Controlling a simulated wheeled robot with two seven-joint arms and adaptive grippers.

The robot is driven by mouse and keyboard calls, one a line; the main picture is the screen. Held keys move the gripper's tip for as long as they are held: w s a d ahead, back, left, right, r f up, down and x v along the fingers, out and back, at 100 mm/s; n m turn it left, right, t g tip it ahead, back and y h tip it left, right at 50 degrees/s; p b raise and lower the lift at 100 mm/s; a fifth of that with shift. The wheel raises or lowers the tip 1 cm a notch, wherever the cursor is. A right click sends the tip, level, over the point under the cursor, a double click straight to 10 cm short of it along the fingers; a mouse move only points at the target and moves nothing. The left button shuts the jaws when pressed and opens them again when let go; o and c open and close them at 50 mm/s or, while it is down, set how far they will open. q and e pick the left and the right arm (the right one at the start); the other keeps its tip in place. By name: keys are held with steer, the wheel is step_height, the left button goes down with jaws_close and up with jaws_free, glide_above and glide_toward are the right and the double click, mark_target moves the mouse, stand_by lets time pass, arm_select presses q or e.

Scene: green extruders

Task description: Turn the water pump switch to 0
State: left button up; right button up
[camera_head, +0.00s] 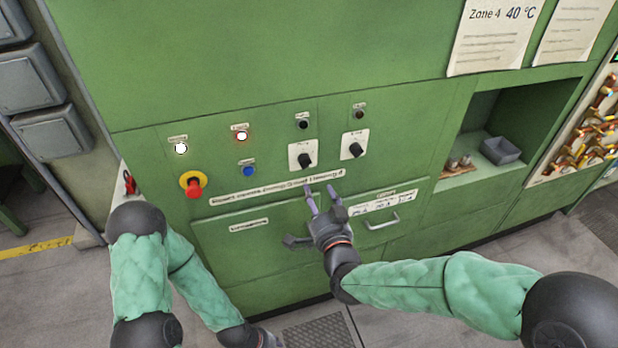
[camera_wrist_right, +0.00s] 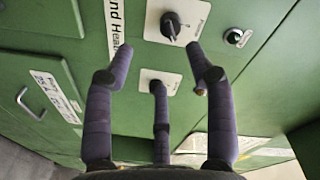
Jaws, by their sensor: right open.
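Two black rotary switches sit on white plates on the green panel: a left switch (camera_head: 304,159) and a right switch (camera_head: 355,150). Their labels are too small to read, so I cannot tell which is the water pump switch. My right gripper (camera_head: 322,191) is open and empty, below the switches and apart from them. In the right wrist view, one switch (camera_wrist_right: 171,27) shows clearly beyond the open fingers (camera_wrist_right: 160,62). The other switch's white plate (camera_wrist_right: 173,79) is partly covered by the middle finger. My left gripper (camera_head: 268,339) barely shows at the bottom edge; its fingers are unclear.
A red emergency button (camera_head: 194,187) on a yellow ring, a blue button (camera_head: 249,171) and lit lamps are left of the switches. Below is a drawer handle (camera_head: 383,222). An open niche (camera_head: 510,115) with a grey box (camera_head: 501,151) is at right.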

mark_target(307, 166)
steer(key=shift+t, duration=0.3)
steer(key=x, duration=0.3)
steer(key=b+x, duration=0.1)
steer(key=x, duration=0.3)
steer(key=r+x, duration=0.1)
steer(key=x, duration=0.2)
steer(key=shift+w+a, duration=0.1)
steer(key=shift+w, duration=0.1)
